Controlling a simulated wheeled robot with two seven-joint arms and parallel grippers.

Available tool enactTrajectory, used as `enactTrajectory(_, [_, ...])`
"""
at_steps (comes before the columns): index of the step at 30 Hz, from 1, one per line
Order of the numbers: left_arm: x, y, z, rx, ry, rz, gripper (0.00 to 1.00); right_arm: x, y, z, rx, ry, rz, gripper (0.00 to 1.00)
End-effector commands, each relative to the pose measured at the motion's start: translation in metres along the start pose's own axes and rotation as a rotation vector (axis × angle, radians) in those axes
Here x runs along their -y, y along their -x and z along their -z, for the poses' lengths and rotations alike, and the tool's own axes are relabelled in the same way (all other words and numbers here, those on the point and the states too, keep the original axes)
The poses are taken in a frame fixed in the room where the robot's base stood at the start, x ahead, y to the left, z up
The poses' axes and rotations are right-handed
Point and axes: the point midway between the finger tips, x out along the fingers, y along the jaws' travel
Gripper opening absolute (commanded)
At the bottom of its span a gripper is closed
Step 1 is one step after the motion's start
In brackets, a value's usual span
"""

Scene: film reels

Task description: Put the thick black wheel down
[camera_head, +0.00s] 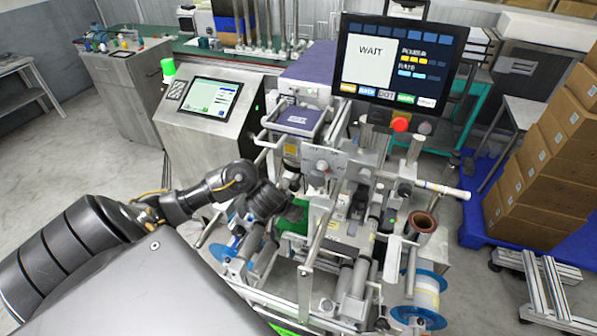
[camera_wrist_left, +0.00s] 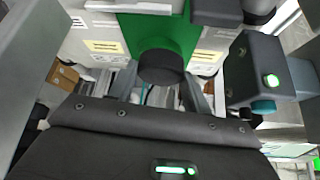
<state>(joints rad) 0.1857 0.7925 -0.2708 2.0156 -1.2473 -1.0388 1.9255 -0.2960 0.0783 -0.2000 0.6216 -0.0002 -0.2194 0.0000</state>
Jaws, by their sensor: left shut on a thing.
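The thick black wheel (camera_wrist_left: 161,68) shows in the left wrist view as a dark round block in front of a green panel (camera_wrist_left: 158,32). My left gripper (camera_wrist_left: 163,84) is shut on it, with one finger on each side. In the head view my left gripper (camera_head: 290,212) reaches in from the left over the machine, beside a green plate. The wheel is hard to tell from the dark gripper there. I cannot tell whether the wheel touches a surface below. My right gripper is not in view.
The machine has rollers, a blue-flanged reel (camera_head: 426,295) at the lower right and a brown roll (camera_head: 422,226) above it. A screen reading WAIT (camera_head: 400,58) stands behind. A control console (camera_head: 208,115) is at the left. Stacked cardboard boxes (camera_head: 555,150) stand at the right.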

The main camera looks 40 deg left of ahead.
Motion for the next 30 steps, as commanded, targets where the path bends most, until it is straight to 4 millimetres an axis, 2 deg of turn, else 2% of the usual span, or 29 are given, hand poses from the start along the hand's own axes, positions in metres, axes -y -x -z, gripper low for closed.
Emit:
enactTrajectory(3, [0.000,-0.011,0.006,-0.001,0.002,0.000,0.22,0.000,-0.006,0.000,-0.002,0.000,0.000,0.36])
enactTrajectory(9, [0.000,-0.015,0.009,0.000,0.000,-0.001,0.22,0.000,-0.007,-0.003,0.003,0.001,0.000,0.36])
enactTrajectory(15, [0.000,-0.043,0.018,0.000,0.002,-0.001,0.22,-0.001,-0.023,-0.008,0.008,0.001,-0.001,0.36])
enactTrajectory(18, [0.000,-0.050,0.020,0.000,0.000,0.000,0.22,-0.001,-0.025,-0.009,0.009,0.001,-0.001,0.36])
enactTrajectory(30, [0.000,-0.052,0.020,0.000,0.000,-0.001,0.22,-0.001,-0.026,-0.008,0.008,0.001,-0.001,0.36])
